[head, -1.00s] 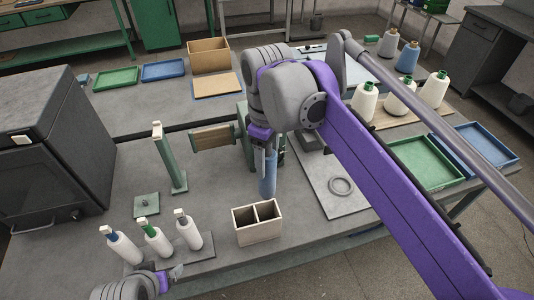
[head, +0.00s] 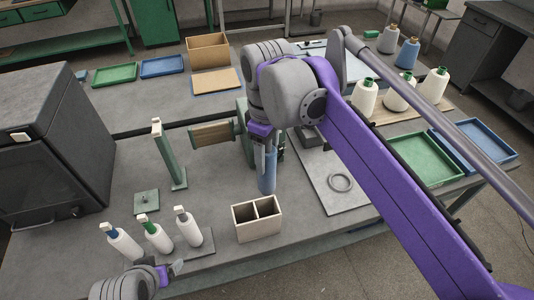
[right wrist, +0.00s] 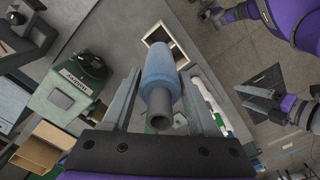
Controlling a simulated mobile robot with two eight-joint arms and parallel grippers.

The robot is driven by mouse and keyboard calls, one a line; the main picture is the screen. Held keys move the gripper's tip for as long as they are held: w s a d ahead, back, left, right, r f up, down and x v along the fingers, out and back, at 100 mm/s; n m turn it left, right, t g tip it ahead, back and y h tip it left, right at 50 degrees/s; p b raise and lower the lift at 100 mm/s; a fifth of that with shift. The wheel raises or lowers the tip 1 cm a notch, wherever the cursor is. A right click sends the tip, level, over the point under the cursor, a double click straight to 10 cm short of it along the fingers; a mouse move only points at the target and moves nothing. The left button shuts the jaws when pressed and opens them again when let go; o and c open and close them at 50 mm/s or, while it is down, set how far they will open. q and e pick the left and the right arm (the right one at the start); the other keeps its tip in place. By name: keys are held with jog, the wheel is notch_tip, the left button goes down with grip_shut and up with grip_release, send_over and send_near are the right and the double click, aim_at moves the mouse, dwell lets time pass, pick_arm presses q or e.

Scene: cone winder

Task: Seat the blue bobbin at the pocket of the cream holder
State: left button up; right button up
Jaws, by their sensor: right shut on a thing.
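The blue bobbin (head: 267,176) hangs upright in my right gripper (head: 265,150), behind the cream holder in the head view. In the right wrist view my right gripper (right wrist: 160,108) has a finger on each side of the bobbin (right wrist: 160,72), whose grey tube end faces the camera. The cream holder (head: 258,229) is an open box with two pockets, standing on the table. It shows partly behind the bobbin in the right wrist view (right wrist: 147,40). The bobbin appears apart from it. My left gripper (head: 176,268) is low at the left, near the bottles; its finger gap is unclear.
Several white bobbins (head: 156,238) stand on a grey plate left of the holder. A green post (head: 170,160) and a green machine with a wooden cone (head: 213,134) stand behind. A grey plate with a ring (head: 341,183) lies to the right. Table in front of the holder is clear.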

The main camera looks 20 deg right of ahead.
aim_at(267, 180)
dwell(0.5)
pick_arm(q)
jog(key=shift+s+f+b, duration=0.35)
jog(key=shift+f+b, duration=0.15)
jog(key=shift+f, duration=0.2)
jog(key=shift+s+f+b, duration=0.3)
jog(key=shift+f+b, duration=0.2)
jog(key=shift+f, duration=0.2)
pick_arm(e)
jog(key=shift+f, duration=2.25)
pick_arm(q)
jog(key=shift+s+f+b, duration=0.25)
jog(key=shift+f+b, duration=0.3)
jog(key=shift+f, duration=0.2)
jog(key=shift+s+f+b, duration=0.2)
jog(key=shift+f+b, duration=0.35)
jog(key=shift+f, duration=0.15)
pick_arm(e)
jog(key=shift+f, duration=2.25)
pick_arm(q)
jog(key=shift+f, duration=0.1)
pick_arm(e)
jog(key=shift+f, duration=0.1)
